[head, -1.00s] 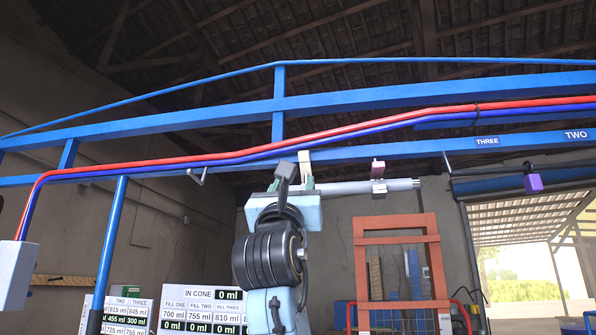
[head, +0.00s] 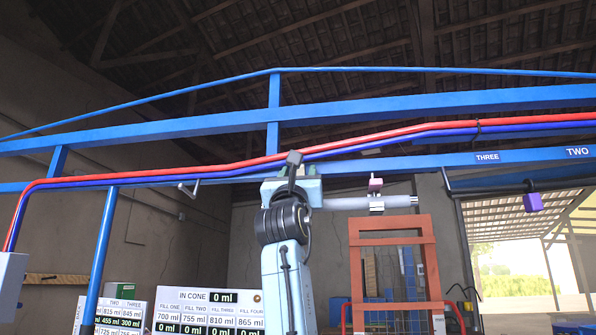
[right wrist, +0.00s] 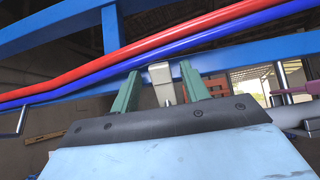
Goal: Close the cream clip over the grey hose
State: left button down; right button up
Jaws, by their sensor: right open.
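The cream clip (right wrist: 160,74) stands up as a pale block on a narrow stem in the right wrist view, between the two green fingers of my right gripper (right wrist: 159,84). The fingers are apart, with a gap on each side of the clip. In the head view my right gripper (head: 292,186) covers the clip. The grey hose (head: 345,203) runs level to the right from behind the gripper. It shows partly at the right edge of the right wrist view (right wrist: 292,117). A mauve clip (head: 376,185) sits on the hose further right. My left gripper is out of view.
A blue beam (head: 400,164) and red and blue pipes (head: 240,165) run just above and behind the gripper. A bent metal hook (head: 190,190) hangs to the left. An orange frame (head: 428,260) stands behind, below the hose. Volume displays (head: 208,310) are low down.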

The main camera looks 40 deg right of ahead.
grip_shut()
